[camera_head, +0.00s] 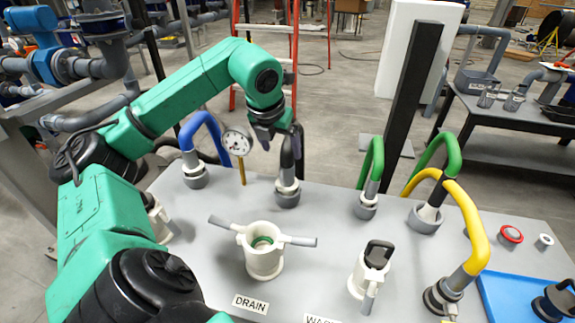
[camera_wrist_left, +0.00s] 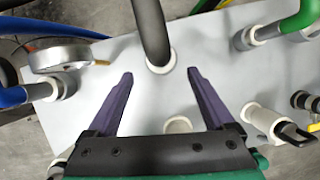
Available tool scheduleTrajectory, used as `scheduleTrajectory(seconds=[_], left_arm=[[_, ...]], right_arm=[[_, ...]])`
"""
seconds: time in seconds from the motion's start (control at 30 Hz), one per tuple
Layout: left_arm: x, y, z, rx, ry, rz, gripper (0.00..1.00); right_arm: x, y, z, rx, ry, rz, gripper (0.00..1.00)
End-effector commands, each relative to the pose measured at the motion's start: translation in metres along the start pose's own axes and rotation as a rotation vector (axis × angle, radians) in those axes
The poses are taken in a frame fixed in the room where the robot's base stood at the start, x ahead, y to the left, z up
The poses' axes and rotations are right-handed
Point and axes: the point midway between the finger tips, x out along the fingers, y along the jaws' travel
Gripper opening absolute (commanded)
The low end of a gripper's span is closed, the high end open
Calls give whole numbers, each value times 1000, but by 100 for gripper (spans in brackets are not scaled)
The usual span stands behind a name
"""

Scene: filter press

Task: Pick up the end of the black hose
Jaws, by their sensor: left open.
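The black hose (camera_head: 288,160) rises from a grey end fitting (camera_head: 287,192) that stands upright on the grey panel, behind the DRAIN port; its upper part is partly hidden by my left gripper. In the left wrist view the black hose (camera_wrist_left: 151,28) comes down from the top to a pale collar, just beyond the fingertips and between their lines. My left gripper (camera_head: 275,138) is open and points down at the hose from above. Its two purple fingers show in the left wrist view (camera_wrist_left: 163,75), apart with nothing between them. My right gripper is not in view.
A pressure gauge (camera_head: 237,141) and blue hose (camera_head: 205,125) stand close on the left. Green hoses (camera_head: 374,160) and a yellow hose (camera_head: 470,225) stand to the right. The white DRAIN port (camera_head: 263,255) is in front. A dark post (camera_head: 408,90) rises behind the panel.

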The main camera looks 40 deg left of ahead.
Motion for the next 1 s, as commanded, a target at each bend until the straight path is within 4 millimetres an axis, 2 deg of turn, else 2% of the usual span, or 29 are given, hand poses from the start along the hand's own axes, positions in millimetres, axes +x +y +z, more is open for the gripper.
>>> scheduleTrajectory(seconds=[0.03,0.1,0.27,0.5,0.6,0.77,0.9,1.0], left_arm=[[17,0,-2,0,5,-2,87],[33,0,-2,0,4,-1,87],[53,0,-1,0,3,-1,87],[95,-1,-3,-2,3,-2,87],[102,-1,-3,0,1,-1,87],[102,0,-3,0,0,0,87],[102,0,-3,0,0,0,33],[102,0,-3,0,0,0,0]], right_arm=[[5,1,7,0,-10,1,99],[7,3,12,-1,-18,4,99],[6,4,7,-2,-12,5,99],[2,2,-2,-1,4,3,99],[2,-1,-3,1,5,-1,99],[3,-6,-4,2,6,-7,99],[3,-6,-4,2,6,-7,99],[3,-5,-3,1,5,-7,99]])
